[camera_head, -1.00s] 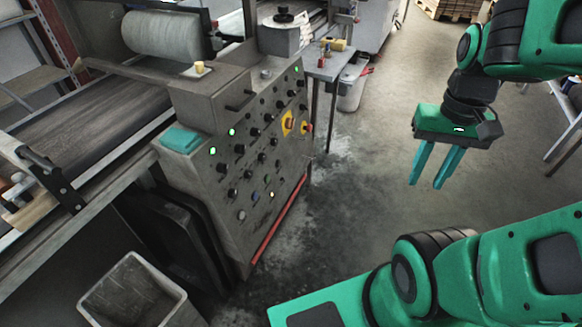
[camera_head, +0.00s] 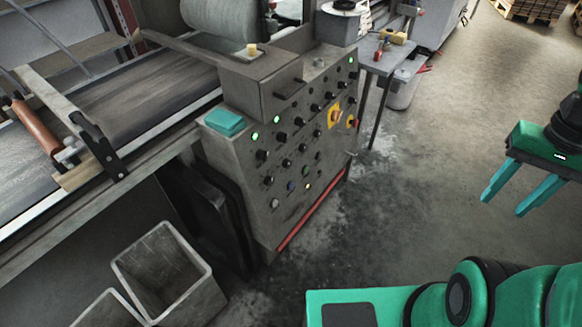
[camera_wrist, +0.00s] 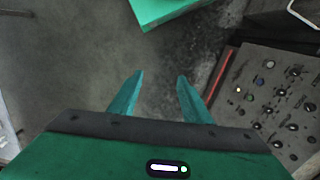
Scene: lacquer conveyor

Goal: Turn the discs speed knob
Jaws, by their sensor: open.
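The control panel (camera_head: 265,180) is a grey box on the machine's side, with rows of black knobs, green lights and a yellow-backed switch. Several similar black knobs, such as one in the middle (camera_head: 283,138), show on its face; I cannot read any labels to tell which is the discs speed knob. My gripper (camera_head: 508,204) is open and empty over the floor, well to the right of the panel. In the wrist view my gripper's fingers (camera_wrist: 158,85) are apart with bare floor between them, and the panel (camera_wrist: 240,112) is at the right edge.
A conveyor (camera_head: 130,100) runs along the left. Two grey bins (camera_head: 165,270) stand below it. A teal cloth (camera_head: 224,121) lies on the panel's ledge. A small table (camera_head: 385,60) stands behind the panel. The floor (camera_head: 420,165) between panel and gripper is clear.

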